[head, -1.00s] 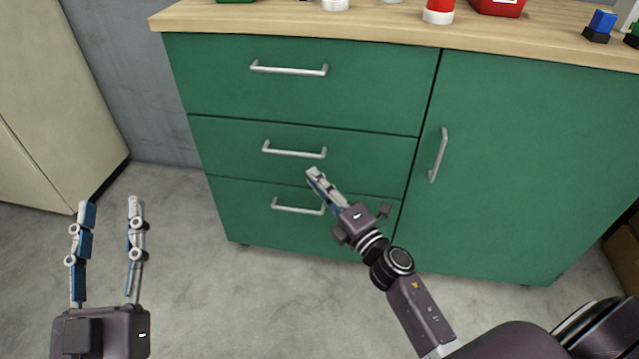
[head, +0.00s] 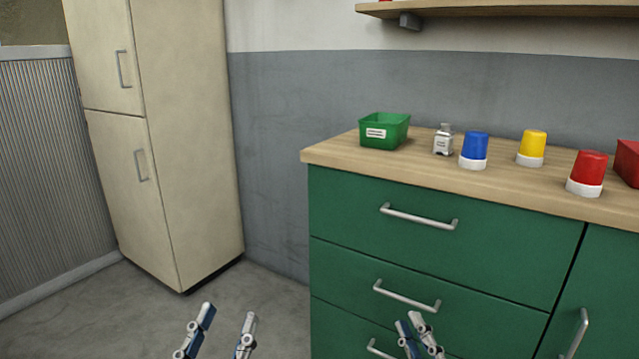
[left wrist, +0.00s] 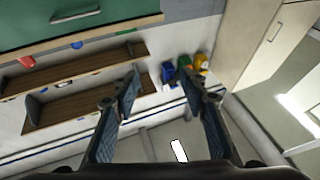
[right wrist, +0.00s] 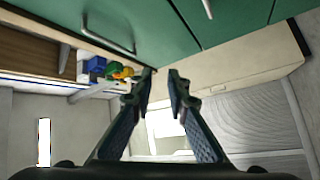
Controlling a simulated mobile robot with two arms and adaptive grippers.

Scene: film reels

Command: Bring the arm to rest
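My left gripper (head: 226,322) shows at the bottom of the head view with its fingers spread and nothing between them. In the left wrist view its fingertips (left wrist: 160,73) stand well apart. My right gripper (head: 412,324) shows at the bottom, in front of the lower drawers. In the right wrist view its fingertips (right wrist: 160,72) have a narrower gap, empty. Both grippers point upward in the head view, and I see no contact with the cabinet. The rest of both arms is out of the head view.
A green cabinet (head: 430,258) with closed drawers and protruding handles stands at right. Its wooden top (head: 415,168) holds a green bin (head: 384,131), a small bottle (head: 443,140) and blue (head: 474,150), yellow (head: 532,147) and red (head: 586,173) capped things. A beige cupboard (head: 180,140) stands left. Floor between is clear.

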